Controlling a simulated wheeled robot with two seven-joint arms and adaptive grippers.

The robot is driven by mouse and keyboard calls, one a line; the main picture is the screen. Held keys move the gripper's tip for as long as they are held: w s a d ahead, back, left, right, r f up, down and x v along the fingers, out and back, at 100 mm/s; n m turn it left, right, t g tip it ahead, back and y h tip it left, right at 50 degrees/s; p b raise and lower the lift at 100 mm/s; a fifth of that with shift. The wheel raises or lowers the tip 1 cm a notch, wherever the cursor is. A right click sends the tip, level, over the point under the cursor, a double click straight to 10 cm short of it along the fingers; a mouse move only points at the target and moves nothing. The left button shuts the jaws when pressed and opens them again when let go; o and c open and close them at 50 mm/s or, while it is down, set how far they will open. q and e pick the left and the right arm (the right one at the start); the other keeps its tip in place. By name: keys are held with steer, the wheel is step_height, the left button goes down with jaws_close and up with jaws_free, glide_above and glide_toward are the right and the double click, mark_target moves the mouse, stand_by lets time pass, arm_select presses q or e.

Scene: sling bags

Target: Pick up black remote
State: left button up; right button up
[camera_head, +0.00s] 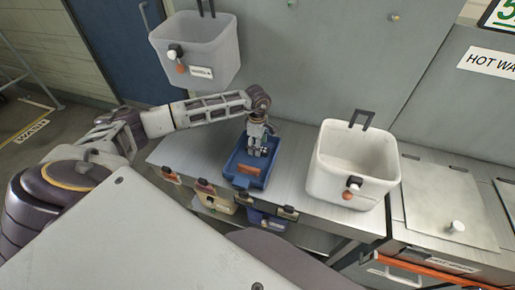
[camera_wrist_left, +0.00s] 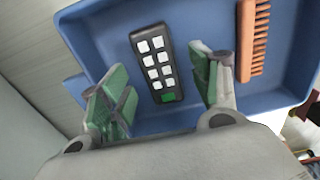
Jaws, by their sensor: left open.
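The black remote (camera_wrist_left: 157,64) has white buttons and one green button. It lies in a blue tray (camera_wrist_left: 92,40) in the left wrist view. My left gripper (camera_wrist_left: 160,90) is open, with its green-padded fingers on either side of the remote's lower end and nothing held between them. In the head view my left gripper (camera_head: 258,145) points down into the blue tray (camera_head: 233,178) on the metal counter, and it hides the remote there. My right gripper is not in view.
An orange comb (camera_wrist_left: 254,40) lies in the tray right of the remote. A white bin (camera_head: 335,188) stands on the counter (camera_head: 300,150) to the right of the tray. A grey bin (camera_head: 212,50) is up at the back left. Small bags (camera_head: 215,198) hang along the front edge.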

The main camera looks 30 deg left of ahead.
arm_select(q)
steer(key=shift+f, duration=0.65)
steer(key=shift+c, duration=0.2)
steer(key=c, duration=1)
steer(key=shift+r, duration=0.1)
steer(key=shift+c, duration=0.2)
step_height(320, 180, up, 10)
steer(key=b, duration=0.1)
steer(key=shift+b, duration=0.35)
